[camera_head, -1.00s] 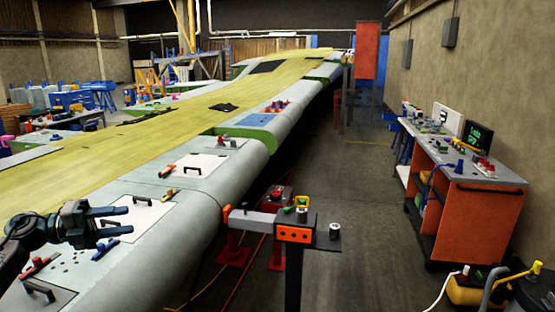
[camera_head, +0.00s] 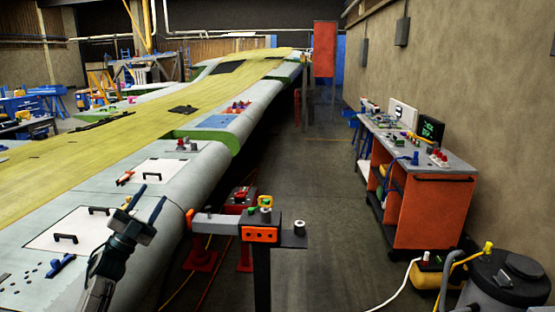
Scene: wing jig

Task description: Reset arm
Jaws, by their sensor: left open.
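My left gripper (camera_head: 147,205) is in the lower left of the head view, with its fingers pointing up and away from me. Its two fingers are apart with nothing between them. A blue clamp-like tool (camera_head: 60,265) lies on the wing left of my arm. My right gripper is not in view.
A grey and orange jig arm (camera_head: 262,226) on a dark post stands right of my gripper. An orange workbench (camera_head: 432,213) stands along the right wall. A dark canister (camera_head: 505,283) is at lower right. The floor aisle (camera_head: 325,190) between is clear.

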